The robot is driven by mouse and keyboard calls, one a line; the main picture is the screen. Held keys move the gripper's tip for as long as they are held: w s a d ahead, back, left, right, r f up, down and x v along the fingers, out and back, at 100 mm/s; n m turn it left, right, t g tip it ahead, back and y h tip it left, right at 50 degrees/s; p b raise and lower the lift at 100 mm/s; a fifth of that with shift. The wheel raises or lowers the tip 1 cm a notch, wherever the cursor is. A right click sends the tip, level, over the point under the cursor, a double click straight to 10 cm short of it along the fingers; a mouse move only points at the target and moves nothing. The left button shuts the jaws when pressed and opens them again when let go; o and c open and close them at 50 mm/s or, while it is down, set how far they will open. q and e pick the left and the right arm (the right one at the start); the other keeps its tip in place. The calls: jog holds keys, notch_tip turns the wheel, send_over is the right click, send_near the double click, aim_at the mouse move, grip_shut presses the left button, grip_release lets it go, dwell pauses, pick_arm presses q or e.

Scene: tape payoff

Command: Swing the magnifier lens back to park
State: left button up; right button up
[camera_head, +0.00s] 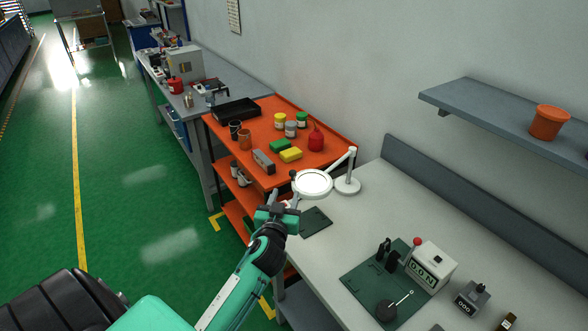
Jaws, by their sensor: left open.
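The magnifier is white, with a round lens (313,183) in a ring. It hangs on a thin arm from a post on a round base (347,187), at the far left end of the grey bench. The lens is to the left of the post. A small dark knob (294,174) shows at the ring's left edge. My left gripper (284,198) is open and empty, just below and left of the lens, with its fingers toward the knob side. I cannot tell whether it touches the ring. No park mark is clearly visible. My right gripper is not in view.
A dark pad (315,222) lies on the bench below the lens. A green mat (360,283) with a reel and stand, and a counter box (432,264), are nearer. An orange cart (240,155) with bottles and blocks stands behind. A shelf (480,108) overhangs the right.

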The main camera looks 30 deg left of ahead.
aim_at(292, 174)
pick_arm(q)
jog(key=p+x, duration=0.4)
jog(key=x, duration=0.8)
jog(key=shift+d+r, duration=0.1)
jog(key=shift+w+a, duration=0.3)
jog(key=shift+w, duration=0.35)
grip_shut()
